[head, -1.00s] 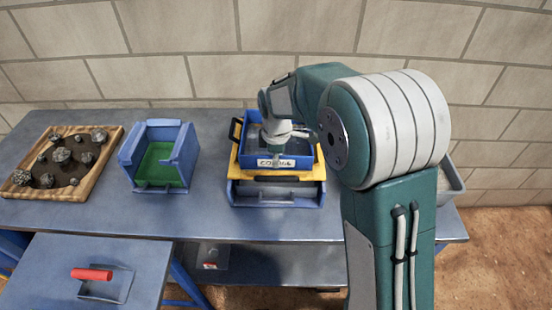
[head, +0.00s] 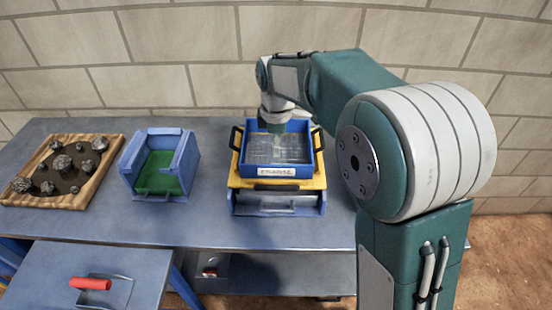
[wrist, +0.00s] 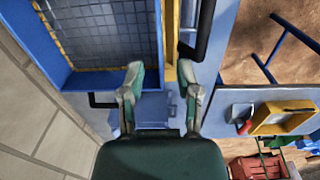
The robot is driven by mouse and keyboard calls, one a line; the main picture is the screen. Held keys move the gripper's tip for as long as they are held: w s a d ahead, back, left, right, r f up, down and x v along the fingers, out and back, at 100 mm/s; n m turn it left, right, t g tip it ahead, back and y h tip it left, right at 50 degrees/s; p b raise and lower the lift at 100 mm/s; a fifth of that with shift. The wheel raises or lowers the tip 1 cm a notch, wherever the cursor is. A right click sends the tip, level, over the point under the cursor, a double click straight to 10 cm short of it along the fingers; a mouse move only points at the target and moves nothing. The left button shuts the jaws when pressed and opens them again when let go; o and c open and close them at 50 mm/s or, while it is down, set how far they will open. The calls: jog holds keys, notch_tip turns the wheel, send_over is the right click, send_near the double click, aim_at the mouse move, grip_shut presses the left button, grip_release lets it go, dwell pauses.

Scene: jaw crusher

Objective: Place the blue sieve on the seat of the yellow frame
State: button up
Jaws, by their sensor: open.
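The blue sieve (head: 300,172), with a wire mesh floor, black side handles and a white front label, rests level on the yellow frame (head: 240,183). In the wrist view its mesh (wrist: 100,35) fills the upper left, and a yellow strip of the frame (wrist: 170,45) runs beside it. My gripper (head: 277,128) is above the back part of the sieve in the head view. Whether a fingertip touches the sieve I cannot tell.
A blue bin with a green floor (head: 160,172) stands left of the frame, and a wooden tray of rocks (head: 92,180) farther left. A lower table with a red-handled scoop (head: 90,284) is in front. The brick wall (head: 170,60) is close behind.

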jog(key=s+d+r+m+t, duration=0.3)
jog(key=s+d+r+m, duration=0.65)
jog(key=s, duration=0.35)
jog(key=s+d+f+m+t, duration=0.2)
jog(key=s+d+m, duration=0.3)
jog(key=s+m, duration=0.3)
jog(key=s, duration=0.4)
jog(key=shift+s, duration=0.2)
jog(key=shift+f, duration=0.1)
